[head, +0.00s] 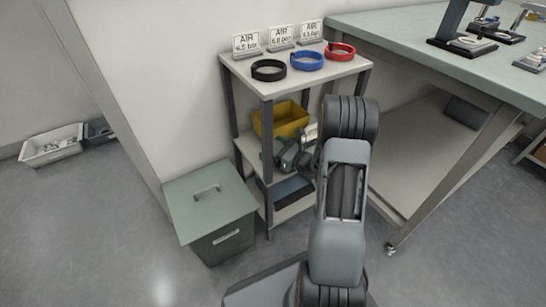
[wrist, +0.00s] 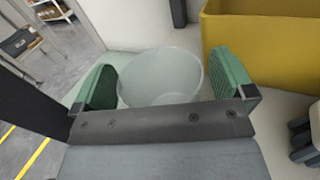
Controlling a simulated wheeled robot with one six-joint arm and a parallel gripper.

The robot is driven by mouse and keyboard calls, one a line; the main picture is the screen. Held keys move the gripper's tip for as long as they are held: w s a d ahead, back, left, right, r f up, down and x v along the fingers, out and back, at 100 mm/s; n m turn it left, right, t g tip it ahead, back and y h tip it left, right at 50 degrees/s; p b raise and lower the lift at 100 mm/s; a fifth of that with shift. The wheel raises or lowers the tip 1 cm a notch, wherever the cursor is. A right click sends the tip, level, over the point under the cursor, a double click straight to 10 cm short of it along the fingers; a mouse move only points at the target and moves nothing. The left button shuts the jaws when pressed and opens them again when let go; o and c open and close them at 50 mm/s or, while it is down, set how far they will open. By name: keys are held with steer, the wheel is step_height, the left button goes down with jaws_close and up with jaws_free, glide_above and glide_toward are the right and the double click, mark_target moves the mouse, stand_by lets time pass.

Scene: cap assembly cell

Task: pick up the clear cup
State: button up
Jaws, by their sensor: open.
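The clear cup (wrist: 160,80) stands on a pale shelf in the wrist view, its round rim seen from above at an angle. My gripper (wrist: 165,85) is open, with one green finger on each side of the cup in the picture. The near side of the cup is hidden behind the dark gripper body. I cannot tell how deep between the fingers the cup is. In the head view my gripper (head: 292,157) is at the middle shelf of the small rack (head: 249,150), and I cannot make out the cup there.
A yellow bin (head: 281,119) is on the middle shelf behind my gripper; it also shows at right in the wrist view (wrist: 262,45). Black, blue and red rings lie on the top shelf above. A lidded green bin (head: 210,205) stands left, a workbench (head: 440,60) right.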

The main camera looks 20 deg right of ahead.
steer(key=shift+c, duration=0.3)
steer(key=c, duration=0.8)
